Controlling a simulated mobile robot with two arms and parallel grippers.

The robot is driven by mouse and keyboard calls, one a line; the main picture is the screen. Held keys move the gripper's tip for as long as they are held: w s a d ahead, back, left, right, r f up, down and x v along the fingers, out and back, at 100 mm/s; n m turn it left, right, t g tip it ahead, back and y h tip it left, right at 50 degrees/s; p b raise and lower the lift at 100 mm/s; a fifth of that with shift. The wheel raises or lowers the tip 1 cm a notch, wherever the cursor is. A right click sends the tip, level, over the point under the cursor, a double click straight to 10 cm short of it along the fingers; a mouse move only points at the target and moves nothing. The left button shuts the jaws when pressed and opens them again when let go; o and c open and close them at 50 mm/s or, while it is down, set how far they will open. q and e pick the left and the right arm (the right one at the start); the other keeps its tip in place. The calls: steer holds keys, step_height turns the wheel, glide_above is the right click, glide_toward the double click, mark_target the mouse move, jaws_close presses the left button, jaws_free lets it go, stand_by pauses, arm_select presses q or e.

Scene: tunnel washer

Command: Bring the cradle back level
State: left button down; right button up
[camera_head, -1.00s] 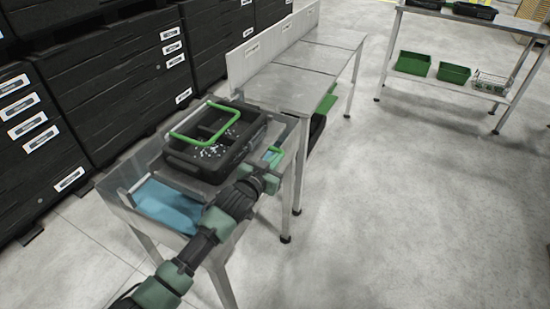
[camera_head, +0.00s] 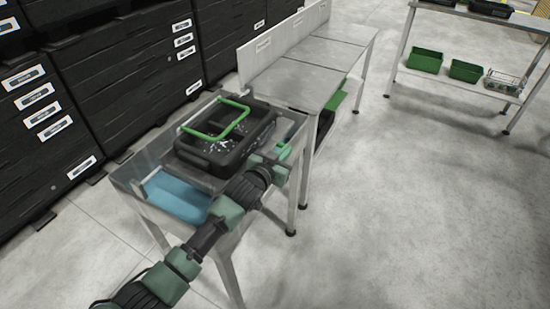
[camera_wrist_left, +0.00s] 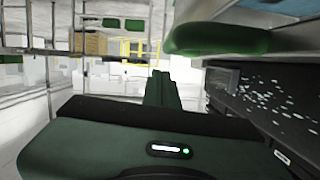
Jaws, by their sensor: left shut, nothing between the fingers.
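The grey cradle (camera_head: 196,178) sits in the clear-walled basin of a steel stand. It carries a black divided crate (camera_head: 222,160) with a raised green handle and white specks inside. I cannot tell whether the cradle is exactly level. A small green grip (camera_head: 283,152) is at the basin's right side. My left gripper (camera_head: 282,166) is beside that grip, shut and empty. In the left wrist view its fingers (camera_wrist_left: 165,88) are together, just left of and below a large green bar (camera_wrist_left: 215,42); contact is unclear. My right gripper is not in view.
Blue water (camera_head: 175,196) shows at the basin's near-left end. A steel table (camera_head: 310,75) adjoins the stand behind. Black cabinets (camera_head: 115,75) line the left. A shelf (camera_head: 460,85) with green bins stands at the far right. The floor right of the stand is clear.

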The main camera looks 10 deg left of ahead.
arm_select(q)
steer(key=d+r+b+v, duration=0.1)
steer(key=r+b+v, duration=0.1)
steer(key=v, duration=0.9)
steer(key=s+a+f+n+g+y, duration=0.15)
steer(key=s+a+f+g, duration=0.3)
steer(key=s, duration=0.65)
steer(key=s+a+f+n+g+y, duration=0.1)
steer(key=s+a+f+g+y, duration=0.25)
steer(key=s, duration=0.85)
steer(key=s+a+f+n+g, duration=0.1)
steer(key=s+a+f+g, duration=0.35)
steer(key=s, duration=0.65)
step_height(320, 180, down, 28)
steer(key=s, duration=0.2)
steer(key=s+a+f, duration=0.3)
steer(key=s+f, duration=1.2)
steer(key=s, duration=0.1)
steer(key=shift+f+m+g, duration=0.35)
steer(key=shift+f, duration=0.05)
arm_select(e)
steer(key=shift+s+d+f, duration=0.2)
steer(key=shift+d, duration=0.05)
